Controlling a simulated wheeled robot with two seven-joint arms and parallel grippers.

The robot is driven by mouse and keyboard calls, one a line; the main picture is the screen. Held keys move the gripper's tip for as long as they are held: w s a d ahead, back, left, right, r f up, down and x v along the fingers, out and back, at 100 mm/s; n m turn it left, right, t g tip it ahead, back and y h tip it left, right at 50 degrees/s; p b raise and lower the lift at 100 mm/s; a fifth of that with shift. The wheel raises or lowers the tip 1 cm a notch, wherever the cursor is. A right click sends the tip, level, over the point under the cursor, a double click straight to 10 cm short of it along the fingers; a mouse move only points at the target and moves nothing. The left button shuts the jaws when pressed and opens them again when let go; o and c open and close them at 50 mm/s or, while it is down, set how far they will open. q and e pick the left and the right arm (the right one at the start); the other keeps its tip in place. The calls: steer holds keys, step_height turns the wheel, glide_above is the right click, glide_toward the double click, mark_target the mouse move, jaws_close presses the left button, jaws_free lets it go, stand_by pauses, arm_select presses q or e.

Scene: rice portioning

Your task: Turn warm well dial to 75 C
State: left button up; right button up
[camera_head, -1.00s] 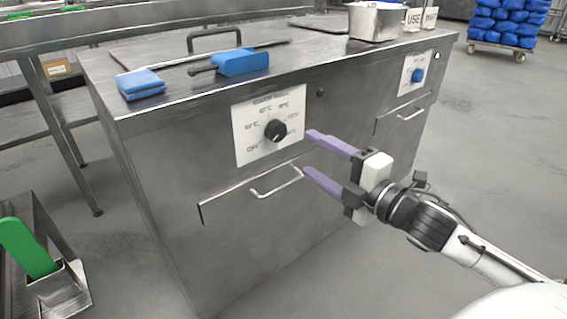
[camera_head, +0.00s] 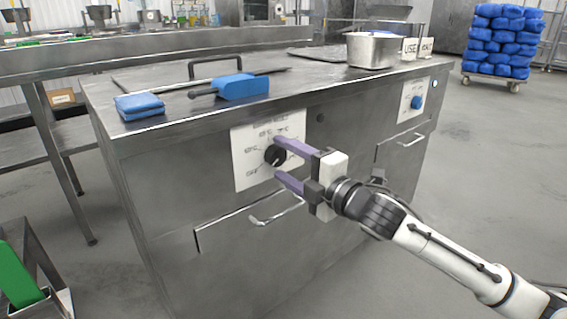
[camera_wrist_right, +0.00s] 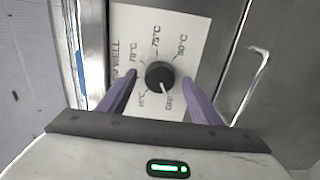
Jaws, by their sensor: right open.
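The warm well dial (camera_head: 274,156) is a black round knob on a white marked plate (camera_head: 243,168) on the cabinet front. In the right wrist view the dial (camera_wrist_right: 159,76) lies between my purple fingers, and its pale pointer line is near the OFF mark. Labels such as 70 °C, 75 °C and 80 °C show on the plate (camera_wrist_right: 190,25). My right gripper (camera_head: 281,159) is open, with one fingertip above the dial and one below it. I cannot tell whether the fingers touch the dial. My left gripper is not in view.
A drawer handle (camera_head: 275,211) is just below my right gripper. A blue dial (camera_head: 417,102) is farther right on the cabinet. On top are a blue cloth (camera_head: 139,106), a blue-headed tool (camera_head: 243,87) and a steel pan (camera_head: 373,50).

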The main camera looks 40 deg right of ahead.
steer(key=shift+w, duration=0.4)
steer(key=c, duration=1.1)
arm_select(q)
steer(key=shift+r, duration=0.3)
arm_select(e)
steer(key=shift+o, duration=0.2)
arm_select(q)
steer(key=shift+p, duration=0.35)
arm_select(e)
steer(key=shift+r, duration=0.1)
